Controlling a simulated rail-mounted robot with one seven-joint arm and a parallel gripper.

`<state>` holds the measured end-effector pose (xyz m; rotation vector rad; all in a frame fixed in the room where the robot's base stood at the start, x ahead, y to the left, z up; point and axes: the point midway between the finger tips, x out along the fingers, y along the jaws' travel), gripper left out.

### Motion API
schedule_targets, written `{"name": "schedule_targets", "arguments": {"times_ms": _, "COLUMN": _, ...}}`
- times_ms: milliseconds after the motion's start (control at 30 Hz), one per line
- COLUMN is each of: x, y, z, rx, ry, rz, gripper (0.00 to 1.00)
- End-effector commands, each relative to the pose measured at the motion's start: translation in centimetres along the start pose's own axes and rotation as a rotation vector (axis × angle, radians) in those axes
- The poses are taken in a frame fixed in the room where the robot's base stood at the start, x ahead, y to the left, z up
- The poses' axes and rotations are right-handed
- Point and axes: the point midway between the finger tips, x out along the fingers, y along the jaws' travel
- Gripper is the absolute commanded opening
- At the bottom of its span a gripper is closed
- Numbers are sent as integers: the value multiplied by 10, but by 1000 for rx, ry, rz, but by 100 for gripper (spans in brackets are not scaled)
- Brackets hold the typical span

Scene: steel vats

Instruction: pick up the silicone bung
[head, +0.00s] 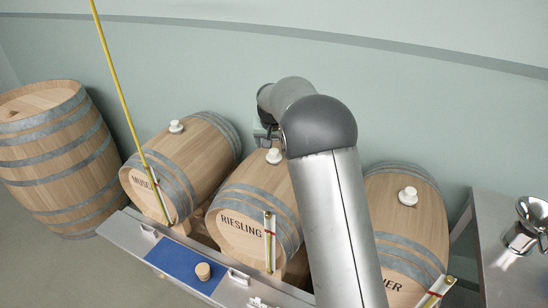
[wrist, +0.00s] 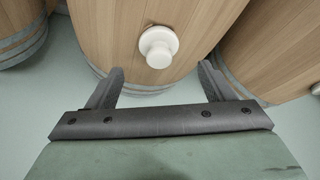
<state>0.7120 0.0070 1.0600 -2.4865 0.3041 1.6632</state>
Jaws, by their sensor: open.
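White silicone bungs sit on top of the three lying barrels in the head view. One is on the Muscat-side barrel at left (head: 176,127), one on the Riesling barrel (head: 274,156) and one on the right barrel (head: 408,196). My gripper (head: 266,136) is just behind and above the Riesling bung, partly hidden by my arm. In the wrist view my gripper (wrist: 160,78) is open and empty, its two fingers spread. A white bung (wrist: 158,47) on a barrel shows beyond and between the fingertips, apart from them.
A steel bench (head: 120,222) with a blue mat (head: 184,262) and a small wooden stopper (head: 203,271) runs in front. A yellow pole (head: 117,85) rises at the left barrel. A large upright barrel (head: 60,155) stands far left. A steel table (head: 495,255) is at right.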

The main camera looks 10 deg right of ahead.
Motion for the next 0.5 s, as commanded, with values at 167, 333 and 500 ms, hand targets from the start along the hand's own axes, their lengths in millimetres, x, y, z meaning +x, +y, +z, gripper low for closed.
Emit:
{"name": "schedule_targets", "arguments": {"times_ms": 167, "x": 12, "y": 0, "z": 0, "rx": 0, "ry": -2, "rz": 1, "gripper": 75}}
{"name": "schedule_targets", "arguments": {"times_ms": 333, "x": 38, "y": 1, "z": 1, "rx": 0, "ry": -2, "rz": 1, "gripper": 75}}
{"name": "schedule_targets", "arguments": {"times_ms": 500, "x": 54, "y": 1, "z": 1, "rx": 0, "ry": 0, "rz": 0, "gripper": 75}}
